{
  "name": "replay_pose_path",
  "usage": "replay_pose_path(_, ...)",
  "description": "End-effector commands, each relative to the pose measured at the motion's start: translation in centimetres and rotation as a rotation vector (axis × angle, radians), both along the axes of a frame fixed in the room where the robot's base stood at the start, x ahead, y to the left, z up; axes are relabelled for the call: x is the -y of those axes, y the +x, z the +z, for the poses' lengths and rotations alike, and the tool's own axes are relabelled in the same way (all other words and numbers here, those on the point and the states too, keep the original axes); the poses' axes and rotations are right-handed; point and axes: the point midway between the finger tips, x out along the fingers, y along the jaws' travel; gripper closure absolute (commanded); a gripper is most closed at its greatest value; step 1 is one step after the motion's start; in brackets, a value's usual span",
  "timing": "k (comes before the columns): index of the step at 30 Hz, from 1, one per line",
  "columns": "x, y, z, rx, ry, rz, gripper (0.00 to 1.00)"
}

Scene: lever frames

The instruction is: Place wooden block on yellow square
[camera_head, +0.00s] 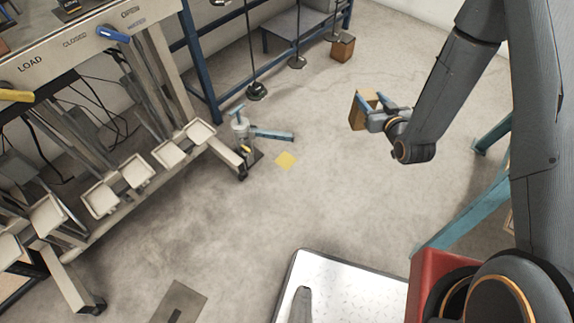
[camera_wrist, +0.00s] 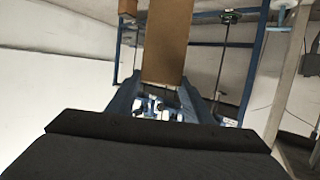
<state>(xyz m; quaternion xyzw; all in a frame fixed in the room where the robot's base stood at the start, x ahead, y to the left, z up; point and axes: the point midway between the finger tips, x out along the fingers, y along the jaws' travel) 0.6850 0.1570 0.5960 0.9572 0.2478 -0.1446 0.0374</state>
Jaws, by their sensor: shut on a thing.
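My gripper (camera_head: 374,106) is at the right of the head view, shut on a brown wooden block (camera_head: 359,112). The block is in the air, and its height above the floor is hard to judge. In the wrist view the block (camera_wrist: 166,42) stands out between the blue fingers of my gripper (camera_wrist: 165,90). The yellow square (camera_head: 286,160) lies flat on the concrete floor, left of and nearer than the block in the head view. Nothing covers the square.
A teal foot pedal device (camera_head: 240,130) with a bar stands just left of the square. Another wooden block (camera_head: 343,48) sits on the floor at the back. A lever frame (camera_head: 140,60) with white pedals (camera_head: 132,170) fills the left. Floor around the square is mostly clear.

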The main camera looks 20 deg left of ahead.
Motion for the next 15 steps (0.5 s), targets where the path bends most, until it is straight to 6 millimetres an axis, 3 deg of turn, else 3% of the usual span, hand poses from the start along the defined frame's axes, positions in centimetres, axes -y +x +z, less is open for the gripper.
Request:
replay_pose_path(1,-1.0,0.6,-2.3,0.002,0.001,0.033,1.0)
replay_pose_path(15,-8.9,1.5,-15.3,0.002,0.0,0.335,1.0)
